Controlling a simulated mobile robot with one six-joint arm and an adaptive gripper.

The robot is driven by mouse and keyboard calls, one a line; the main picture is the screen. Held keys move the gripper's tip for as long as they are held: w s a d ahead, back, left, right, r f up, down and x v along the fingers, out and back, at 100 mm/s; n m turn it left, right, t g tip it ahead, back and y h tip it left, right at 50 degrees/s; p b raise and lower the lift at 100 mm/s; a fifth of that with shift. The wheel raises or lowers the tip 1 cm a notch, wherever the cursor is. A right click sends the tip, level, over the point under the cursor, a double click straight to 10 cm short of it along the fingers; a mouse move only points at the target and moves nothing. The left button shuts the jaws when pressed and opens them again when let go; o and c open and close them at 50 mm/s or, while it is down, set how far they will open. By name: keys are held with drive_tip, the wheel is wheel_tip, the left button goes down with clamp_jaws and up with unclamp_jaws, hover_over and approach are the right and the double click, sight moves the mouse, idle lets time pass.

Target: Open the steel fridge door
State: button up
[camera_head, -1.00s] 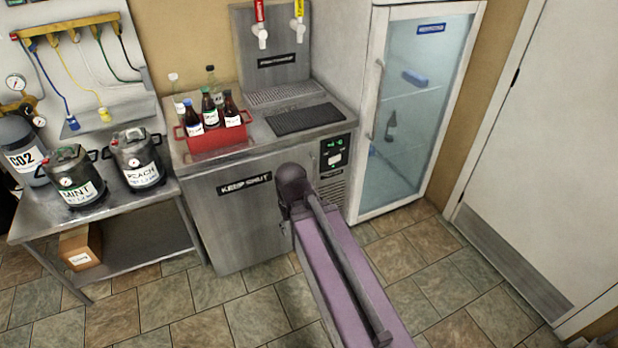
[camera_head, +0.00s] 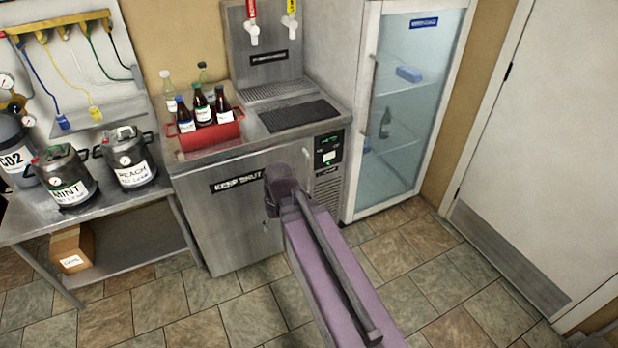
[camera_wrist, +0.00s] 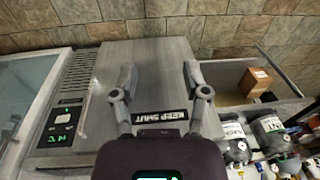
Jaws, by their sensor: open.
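The steel fridge door (camera_head: 225,225) is the grey front of the low tap cabinet, with a black KEEP SHUT label (camera_head: 236,183). It looks closed. In the wrist view, the steel door (camera_wrist: 150,62) fills the middle, seen upside down, with the label (camera_wrist: 160,115) between my gripper's fingers. A pale slim bar (camera_wrist: 86,106), perhaps the door handle, shows left of the fingers, near the vent side. My gripper (camera_wrist: 158,75) is open and empty, fingers spread in front of the door. In the head view my arm hides the fingers and part of the door's right side.
A glass-door fridge (camera_head: 408,110) stands right of the cabinet. A red bottle carrier (camera_head: 215,133) sits on the cabinet top. On the left, a steel table (camera_head: 125,200) holds the MINT (camera_head: 65,180) and PEACH (camera_head: 130,160) kegs. Tiled floor in front is clear.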

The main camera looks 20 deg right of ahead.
drive_tip(key=w+d+f+n+t+y+b, duration=0.2)
drive_tip(key=w+f+t+y+b, duration=0.15)
drive_tip(key=w+f+b, duration=0.7)
drive_tip(key=t+b, duration=1.4)
drive_tip(key=b, duration=1.5)
approach(308, 172)
drive_tip(key=v, duration=0.3)
drive_tip(key=shift+d+f+g+h, duration=0.1)
drive_tip(key=shift+d+g+h, duration=0.15)
drive_tip(key=shift+h, duration=0.1)
drive_tip(key=shift+w, duration=0.1)
drive_tip(key=x, duration=1.3)
drive_tip(key=shift+w+a, duration=0.15)
drive_tip(key=shift+w, duration=0.05)
